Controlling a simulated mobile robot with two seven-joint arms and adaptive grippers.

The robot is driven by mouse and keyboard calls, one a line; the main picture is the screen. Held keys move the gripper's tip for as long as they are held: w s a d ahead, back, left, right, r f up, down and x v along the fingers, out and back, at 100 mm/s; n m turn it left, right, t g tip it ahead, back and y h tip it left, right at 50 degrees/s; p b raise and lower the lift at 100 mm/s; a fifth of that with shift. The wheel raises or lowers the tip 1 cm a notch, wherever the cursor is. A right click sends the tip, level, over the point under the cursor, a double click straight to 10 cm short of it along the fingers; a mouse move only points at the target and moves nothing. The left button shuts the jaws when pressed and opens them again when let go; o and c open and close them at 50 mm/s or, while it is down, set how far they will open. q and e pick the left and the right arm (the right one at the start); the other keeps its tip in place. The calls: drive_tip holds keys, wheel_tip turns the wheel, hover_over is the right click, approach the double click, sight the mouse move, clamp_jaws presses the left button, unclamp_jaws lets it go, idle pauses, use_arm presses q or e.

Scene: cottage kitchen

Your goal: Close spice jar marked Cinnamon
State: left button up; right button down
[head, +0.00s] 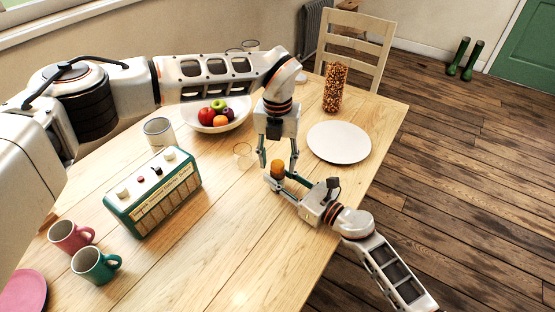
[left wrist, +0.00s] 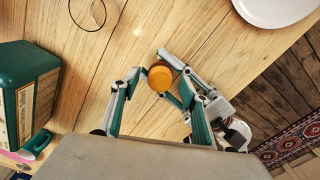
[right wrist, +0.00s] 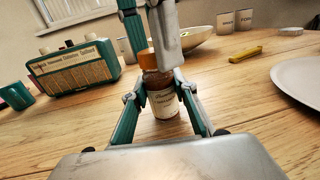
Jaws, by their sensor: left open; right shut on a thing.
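The spice jar is small, of amber glass, with a white label (right wrist: 166,102) too blurred to read surely. My right gripper (right wrist: 160,96) is shut on its body, at or near the tabletop. An orange-brown lid (right wrist: 148,61) is at the jar's mouth. I cannot tell whether it is seated. The lid also shows in the head view (head: 277,168) and the left wrist view (left wrist: 160,78). My left gripper (head: 278,166) points down from above, open, with its fingers on either side of the lid. Its fingers partly hide the jar top in the right wrist view.
A clear glass (head: 243,154) stands just left of the grippers. A white plate (head: 339,143), a jar of nuts (head: 335,87), a fruit bowl (head: 238,122), a green radio (head: 153,195) and two mugs (head: 95,266) stand around.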

use_arm(q)
wheel_tip(320, 180, up, 12)
idle(0.5)
use_arm(e)
drive_tip(key=c, duration=1.5)
unclamp_jaws()
drive_tip(key=v, duration=1.2)
